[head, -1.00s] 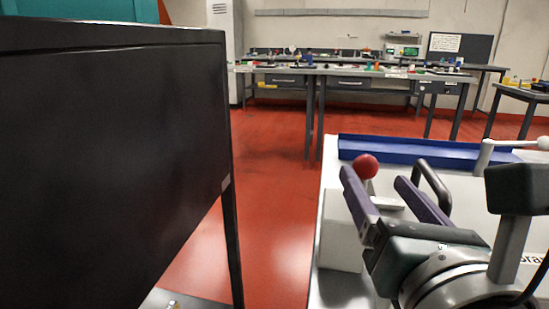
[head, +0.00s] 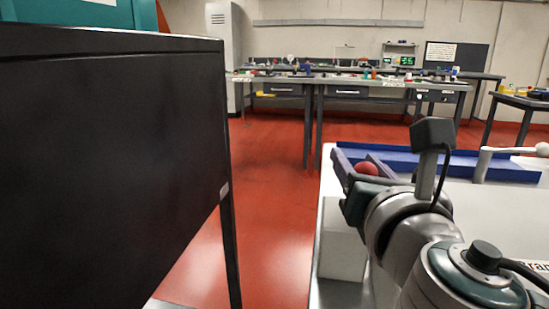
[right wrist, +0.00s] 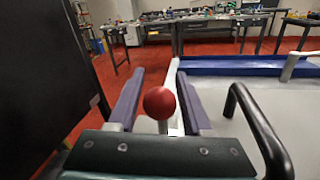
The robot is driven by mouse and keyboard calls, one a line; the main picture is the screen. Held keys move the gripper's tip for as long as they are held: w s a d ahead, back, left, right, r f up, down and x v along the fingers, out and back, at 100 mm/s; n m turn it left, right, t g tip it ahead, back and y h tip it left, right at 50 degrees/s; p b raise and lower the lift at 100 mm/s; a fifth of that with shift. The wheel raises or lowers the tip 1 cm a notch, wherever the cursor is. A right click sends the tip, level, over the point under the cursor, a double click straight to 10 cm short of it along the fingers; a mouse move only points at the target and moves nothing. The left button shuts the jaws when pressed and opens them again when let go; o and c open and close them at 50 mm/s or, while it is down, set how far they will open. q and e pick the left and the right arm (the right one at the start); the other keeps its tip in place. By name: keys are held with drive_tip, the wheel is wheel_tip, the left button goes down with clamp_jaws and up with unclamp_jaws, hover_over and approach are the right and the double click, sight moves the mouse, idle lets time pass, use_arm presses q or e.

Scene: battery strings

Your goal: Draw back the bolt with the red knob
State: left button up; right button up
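In the right wrist view the knob (right wrist: 159,103) stands on a short pale stem between the two purple fingers of my right gripper (right wrist: 158,98). The fingers are apart, with a gap visible on both sides of the knob. I cannot tell whether either finger touches the stem. The rest of the bolt is mostly hidden. My left gripper is not in view.
A long blue tray (head: 440,164) lies along the bench's far side. A lever with a white ball (head: 542,149) stands to the right. A large black panel (head: 110,170) fills the left. A black handle (right wrist: 262,130) rises right of the fingers.

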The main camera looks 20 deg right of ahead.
clamp_jaws()
idle(1.0)
